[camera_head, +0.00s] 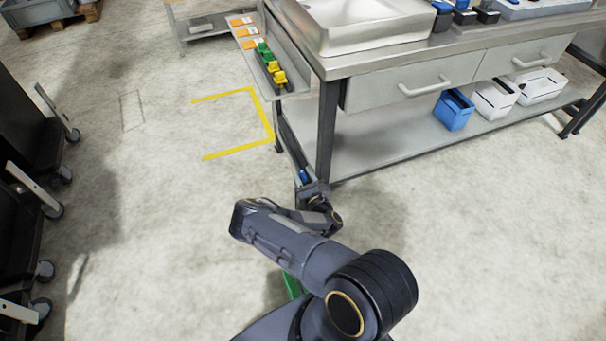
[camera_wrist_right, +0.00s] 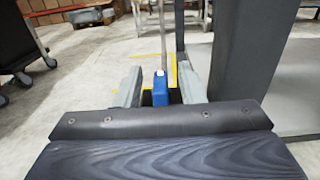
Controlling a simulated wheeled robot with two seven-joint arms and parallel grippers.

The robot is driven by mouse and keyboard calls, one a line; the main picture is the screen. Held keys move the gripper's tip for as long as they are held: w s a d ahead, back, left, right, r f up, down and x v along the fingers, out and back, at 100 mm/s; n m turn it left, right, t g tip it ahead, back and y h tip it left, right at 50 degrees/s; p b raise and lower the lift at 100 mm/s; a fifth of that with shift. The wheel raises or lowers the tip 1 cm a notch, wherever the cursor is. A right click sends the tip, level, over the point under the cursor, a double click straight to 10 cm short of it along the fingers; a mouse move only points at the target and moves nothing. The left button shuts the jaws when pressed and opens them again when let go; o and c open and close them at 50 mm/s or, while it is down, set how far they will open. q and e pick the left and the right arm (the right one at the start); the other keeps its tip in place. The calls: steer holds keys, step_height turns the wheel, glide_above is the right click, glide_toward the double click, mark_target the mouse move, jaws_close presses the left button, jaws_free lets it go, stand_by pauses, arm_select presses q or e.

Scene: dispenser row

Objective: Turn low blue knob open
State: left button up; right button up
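The low blue knob (camera_wrist_right: 161,90) shows in the right wrist view, on a thin upright pipe (camera_wrist_right: 163,35) beside the table leg. Its top end is pale. My right gripper (camera_wrist_right: 160,80) is open, one finger on each side of the knob, with a visible gap on both sides. I cannot tell how deep the knob sits between the fingertips. In the head view a small bit of the blue knob (camera_head: 303,176) shows just beyond my right gripper (camera_head: 309,186), low by the table's front left leg. The left gripper is not in view.
The metal table (camera_head: 450,45) has a dark leg (camera_head: 327,130) close to the right of my gripper, and a low shelf (camera_head: 390,135) with a blue bin (camera_head: 454,110). A side ledge holds green and yellow knobs (camera_head: 270,65).

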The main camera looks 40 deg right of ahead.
mark_target(305, 179)
steer(key=v, duration=0.7)
steer(key=shift+s, duration=0.15)
steer(key=shift+a, duration=0.1)
